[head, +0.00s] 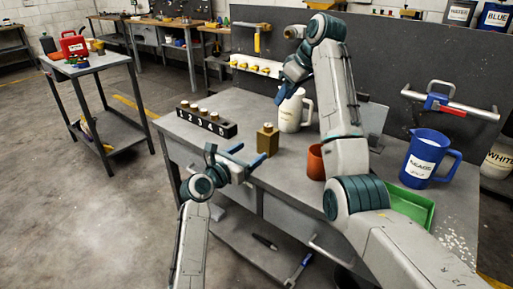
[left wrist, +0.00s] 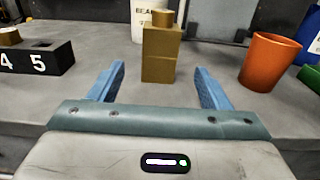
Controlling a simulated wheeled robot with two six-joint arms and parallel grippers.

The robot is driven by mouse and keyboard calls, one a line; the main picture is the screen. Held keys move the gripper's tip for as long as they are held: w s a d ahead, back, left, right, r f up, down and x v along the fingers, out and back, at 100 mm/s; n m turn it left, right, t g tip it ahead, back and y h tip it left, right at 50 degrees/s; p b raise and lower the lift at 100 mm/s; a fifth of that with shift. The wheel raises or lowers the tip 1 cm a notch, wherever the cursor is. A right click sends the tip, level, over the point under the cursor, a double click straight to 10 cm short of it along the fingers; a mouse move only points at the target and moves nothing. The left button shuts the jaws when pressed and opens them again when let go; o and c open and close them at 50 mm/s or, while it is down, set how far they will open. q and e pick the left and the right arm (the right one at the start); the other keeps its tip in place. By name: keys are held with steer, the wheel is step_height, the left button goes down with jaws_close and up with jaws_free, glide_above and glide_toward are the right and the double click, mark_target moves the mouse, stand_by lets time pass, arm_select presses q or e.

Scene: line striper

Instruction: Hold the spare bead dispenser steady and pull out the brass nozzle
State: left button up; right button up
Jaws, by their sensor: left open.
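A brass-coloured block (head: 267,142) stands upright on the grey workbench, with a round brass piece (left wrist: 162,17) on its top. It looks like the spare dispenser with its nozzle, but bears no label I can see. My left gripper (head: 249,154) is open and empty in front of the block. In the left wrist view, its blue fingers point at the block (left wrist: 160,58), which lies ahead between their lines, apart from them. My right gripper (head: 285,88) hangs behind the block, close above the white jug; its jaw opening is unclear.
A white jug (head: 290,112) with a partly readable label stands behind the block. A black numbered rack (head: 205,121) holding brass pieces is to the left. An orange cup (head: 315,163), a blue labelled jug (head: 429,157) and a green tray (head: 408,205) are to the right.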

mark_target(263, 143)
arm_select(q)
steer(key=x, duration=1)
steer(key=shift+c, duration=0.2)
steer(key=c, duration=1.4)
steer(key=shift+c, duration=0.2)
arm_select(e)
steer(key=shift+o, duration=1.4)
steer(key=shift+t+y, duration=0.7)
steer(key=shift+y, duration=0.2)
steer(key=shift+w+a+f, duration=0.45)
steer(key=shift+a+f, duration=0.15)
steer(key=shift+f, duration=1.25)
steer(key=shift+w+a+f, duration=0.45)
steer(key=shift+a+f, duration=0.1)
steer(key=shift+f, duration=1.3)
steer(key=shift+w+a+f, duration=0.45)
steer(key=shift+a+f, duration=0.15)
steer(key=shift+f, duration=1.25)
